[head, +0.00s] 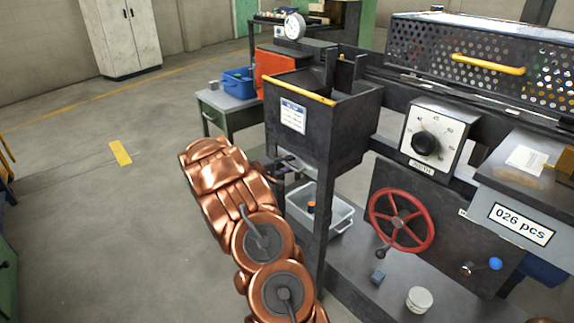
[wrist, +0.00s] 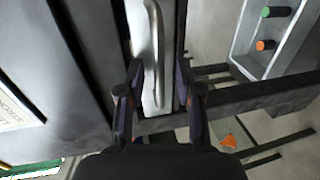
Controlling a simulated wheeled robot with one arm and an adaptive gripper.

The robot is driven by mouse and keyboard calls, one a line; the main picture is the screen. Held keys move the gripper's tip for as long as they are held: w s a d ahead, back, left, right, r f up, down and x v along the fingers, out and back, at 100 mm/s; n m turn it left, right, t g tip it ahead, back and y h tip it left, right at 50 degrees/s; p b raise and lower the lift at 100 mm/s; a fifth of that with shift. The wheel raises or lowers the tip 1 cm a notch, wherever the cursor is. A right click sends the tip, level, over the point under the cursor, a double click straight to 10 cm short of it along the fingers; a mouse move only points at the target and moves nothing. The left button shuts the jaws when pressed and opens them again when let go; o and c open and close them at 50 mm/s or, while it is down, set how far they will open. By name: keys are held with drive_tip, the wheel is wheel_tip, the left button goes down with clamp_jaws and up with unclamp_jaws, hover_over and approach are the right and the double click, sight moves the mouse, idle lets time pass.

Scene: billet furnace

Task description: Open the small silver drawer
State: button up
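The small silver drawer (wrist: 138,35) shows in the wrist view as a narrow pale front with a curved silver handle (wrist: 155,55) running up the picture. My gripper (wrist: 160,98) is open. Its two dark fingers stand apart on either side of the handle's lower end, with gaps visible; I cannot tell whether either finger touches it.
A grey bin (head: 340,222) with small parts sits below the box, and it shows in the wrist view (wrist: 247,45) with green and orange pieces. A dark post (head: 324,225) stands close to my arm. A red handwheel (head: 401,220) is to the right. Floor at left is clear.

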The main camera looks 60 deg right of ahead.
drive_tip(key=shift+c, duration=0.2)
clamp_jaws()
drive_tip(key=shift+d, duration=0.1)
idle(0.5)
